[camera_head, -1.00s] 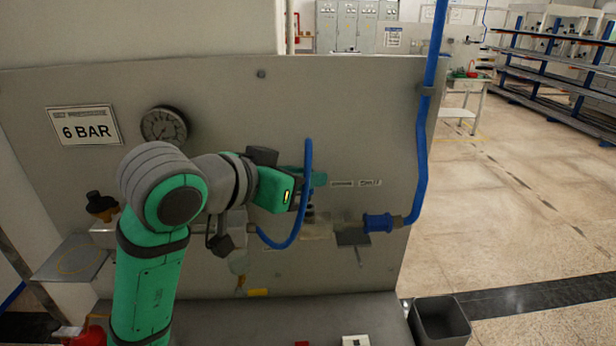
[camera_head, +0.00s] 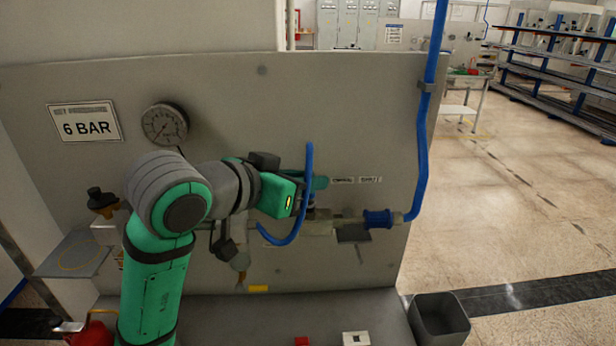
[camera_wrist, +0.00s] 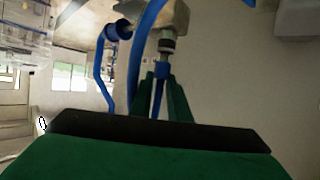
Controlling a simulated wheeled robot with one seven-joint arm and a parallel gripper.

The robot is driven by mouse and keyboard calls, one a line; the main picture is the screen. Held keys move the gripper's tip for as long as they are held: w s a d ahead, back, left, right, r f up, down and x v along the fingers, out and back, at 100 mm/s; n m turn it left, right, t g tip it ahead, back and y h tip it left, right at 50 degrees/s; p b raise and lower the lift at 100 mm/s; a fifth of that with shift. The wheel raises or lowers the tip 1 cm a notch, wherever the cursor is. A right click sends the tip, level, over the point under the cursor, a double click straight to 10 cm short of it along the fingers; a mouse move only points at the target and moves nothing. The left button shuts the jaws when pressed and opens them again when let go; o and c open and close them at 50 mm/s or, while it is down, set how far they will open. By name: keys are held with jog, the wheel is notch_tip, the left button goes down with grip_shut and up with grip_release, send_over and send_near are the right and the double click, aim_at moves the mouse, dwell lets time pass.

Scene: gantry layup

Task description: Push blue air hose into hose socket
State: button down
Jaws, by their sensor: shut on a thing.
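My gripper (camera_head: 318,184) is shut on the blue air hose (camera_head: 292,234), which loops beside it in front of the grey panel. In the wrist view the green fingers of my gripper (camera_wrist: 163,98) pinch the blue air hose (camera_wrist: 158,97), its end pointing at the fitting. The hose socket (camera_wrist: 166,45), a dark-ringed fitting under a metal block, is directly in line with the hose end. The two look touching or nearly so; I cannot tell whether the hose is inside. In the head view the socket is largely hidden behind my gripper.
A blue fitting (camera_head: 379,219) joins the block to a thick blue supply pipe (camera_head: 423,150) on the right. A pressure gauge (camera_head: 164,125) and a 6 BAR sign (camera_head: 85,121) are on the panel (camera_head: 230,90). A grey bin (camera_head: 440,322) stands at lower right.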

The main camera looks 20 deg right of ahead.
jog(key=shift+a+f, duration=0.1)
jog(key=shift+f, duration=0.55)
jog(key=c, duration=1.6)
grip_release()
jog(key=shift+w, duration=0.1)
jog(key=v, duration=1.1)
